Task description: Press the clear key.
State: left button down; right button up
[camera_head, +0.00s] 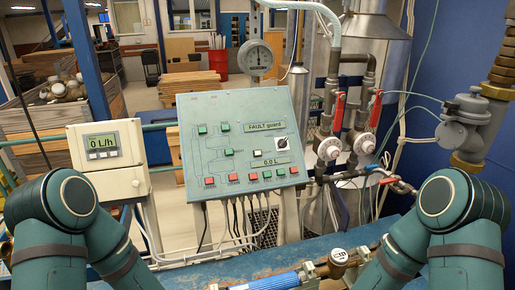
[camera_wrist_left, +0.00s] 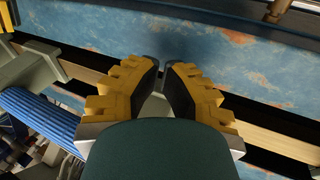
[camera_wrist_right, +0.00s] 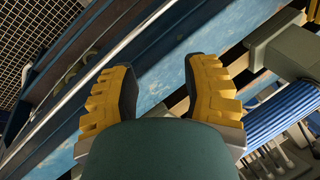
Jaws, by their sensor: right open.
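A grey-green control panel (camera_head: 185,112) stands tilted in the middle of the head view. It carries a "FAULT guard" display (camera_head: 264,126), a "0.0 L" display (camera_head: 270,162), a black rotary knob (camera_head: 282,143), a small white key (camera_head: 257,153), and red and green keys along its lower edge. The key labels are too small to read, so I cannot tell which is the clear key. My left gripper (camera_wrist_left: 163,65) has its fingertips close together with a narrow gap, nothing seen between them. My right gripper (camera_wrist_right: 160,72) is open and empty. Neither gripper's fingers show in the head view.
A white meter box (camera_head: 108,172) reading "0 L/h" stands left of the panel. Pipes with red-handled valves (camera_head: 338,112) and a grey meter (camera_head: 466,122) are on the right. A blue bench (camera_head: 330,247) bearing a blue cylinder (camera_head: 272,283) runs below the panel.

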jog(key=shift+s, duration=0.3)
jog(key=shift+w, duration=0.15)
